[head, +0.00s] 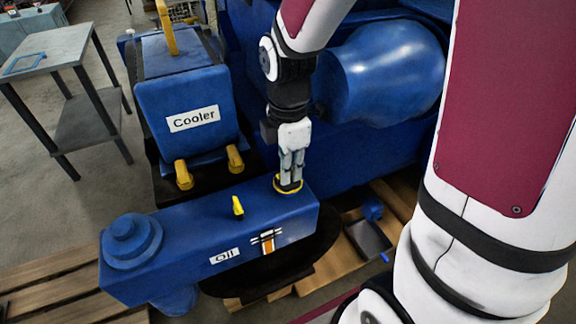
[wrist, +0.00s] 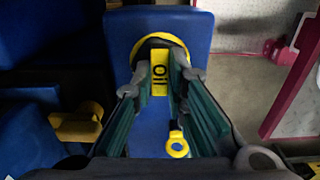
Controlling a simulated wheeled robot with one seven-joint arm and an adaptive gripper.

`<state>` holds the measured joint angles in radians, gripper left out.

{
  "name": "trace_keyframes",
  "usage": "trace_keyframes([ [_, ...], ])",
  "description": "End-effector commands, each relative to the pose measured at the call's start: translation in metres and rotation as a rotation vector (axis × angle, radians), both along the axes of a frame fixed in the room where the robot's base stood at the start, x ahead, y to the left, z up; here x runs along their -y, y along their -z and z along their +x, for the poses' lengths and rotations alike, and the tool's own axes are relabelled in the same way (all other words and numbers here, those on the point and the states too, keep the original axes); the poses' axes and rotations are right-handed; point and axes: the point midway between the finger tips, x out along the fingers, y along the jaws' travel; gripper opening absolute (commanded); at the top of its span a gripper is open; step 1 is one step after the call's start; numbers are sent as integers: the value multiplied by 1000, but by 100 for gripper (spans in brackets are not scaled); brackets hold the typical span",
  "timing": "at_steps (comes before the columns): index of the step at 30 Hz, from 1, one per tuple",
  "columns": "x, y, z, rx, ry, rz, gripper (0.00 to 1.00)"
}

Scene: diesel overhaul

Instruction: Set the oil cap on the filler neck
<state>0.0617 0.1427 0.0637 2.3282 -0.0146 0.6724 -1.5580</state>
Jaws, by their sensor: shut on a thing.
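My gripper (head: 290,178) points down at the right end of the blue oil housing (head: 190,233). It is shut on the oil cap, whose yellow grip bar marked "OIL" (wrist: 160,76) sits between the fingers in the wrist view. A yellow ring (head: 288,188) lies right under the fingertips, around a dark round area; it also shows in the wrist view (wrist: 138,45). I cannot tell whether this ring belongs to the filler neck or the cap, nor whether the cap is touching the neck. The fingers hide part of this spot.
A yellow dipstick loop (head: 238,206) stands up left of my gripper. The blue cooler (head: 188,110) with two yellow handles is behind it, and a large blue cylinder (head: 385,72) is to the right. A grey table (head: 50,47) stands far left.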

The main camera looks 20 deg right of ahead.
Motion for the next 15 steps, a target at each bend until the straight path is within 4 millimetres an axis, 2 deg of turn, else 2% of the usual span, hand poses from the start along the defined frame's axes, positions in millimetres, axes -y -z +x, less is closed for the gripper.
trace_keyframes([
  [7, 0, 0, 0, 1, 0, 0, 0],
  [8, 0, 0, 0, 1, 0, 0, 18],
  [10, 0, 0, 0, 1, 0, 0, 34],
  [11, 0, 0, 0, 1, 0, 0, 37],
  [15, 0, 0, 0, 1, 0, 0, 37],
])
